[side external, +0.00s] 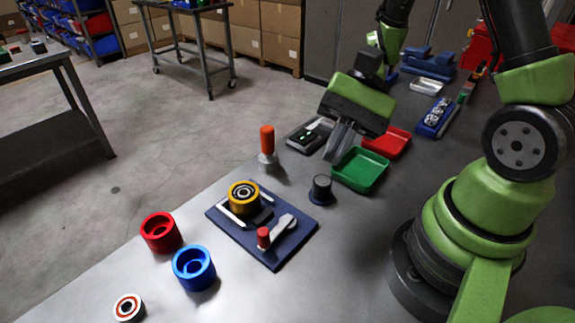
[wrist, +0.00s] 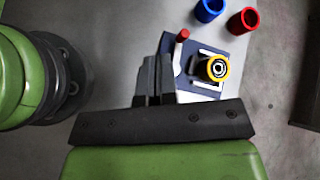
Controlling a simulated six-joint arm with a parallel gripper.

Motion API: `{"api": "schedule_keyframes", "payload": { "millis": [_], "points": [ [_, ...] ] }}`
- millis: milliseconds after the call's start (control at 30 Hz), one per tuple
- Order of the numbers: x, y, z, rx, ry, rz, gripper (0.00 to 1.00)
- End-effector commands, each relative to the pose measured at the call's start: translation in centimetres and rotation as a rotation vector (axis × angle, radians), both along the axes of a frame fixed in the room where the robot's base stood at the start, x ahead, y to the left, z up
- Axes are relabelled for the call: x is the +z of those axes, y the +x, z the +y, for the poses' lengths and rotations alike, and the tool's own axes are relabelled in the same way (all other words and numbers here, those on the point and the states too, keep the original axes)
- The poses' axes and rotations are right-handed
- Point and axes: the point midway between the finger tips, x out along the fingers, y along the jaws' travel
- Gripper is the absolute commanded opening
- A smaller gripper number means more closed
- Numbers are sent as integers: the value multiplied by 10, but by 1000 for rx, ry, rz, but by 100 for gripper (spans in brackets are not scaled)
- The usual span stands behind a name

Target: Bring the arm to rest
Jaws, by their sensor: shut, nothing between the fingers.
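My gripper (side external: 341,141) is shut and empty, fingers pointing down above the metal bench, behind the fixture and left of the green tray (side external: 360,170). In the wrist view my gripper (wrist: 153,75) shows its fingers together, left of the yellow wheel (wrist: 216,68). The yellow wheel (side external: 244,196) sits on the dark blue fixture plate (side external: 275,250), with a bearing visible in its centre. A grey lever with a red knob (side external: 264,237) is on the same plate. My gripper appears apart from all of these.
A red wheel (side external: 161,232), a blue wheel (side external: 194,267) and a bearing (side external: 129,308) stand at the front left. An orange-handled tool (side external: 267,148), a black flanged part (side external: 321,190) and a red tray (side external: 387,142) surround the gripper area. The bench right of the plate is clear.

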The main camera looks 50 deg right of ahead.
Motion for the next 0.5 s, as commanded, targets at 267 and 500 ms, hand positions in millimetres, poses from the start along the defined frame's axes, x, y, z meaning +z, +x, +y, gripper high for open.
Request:
{"api": "schedule_keyframes", "payload": {
  "millis": [267, 500],
  "points": [
    [62, -17, -1, 248, -345, -339, 0],
    [109, -35, -7, 351, -629, -678, 0]
  ]
}}
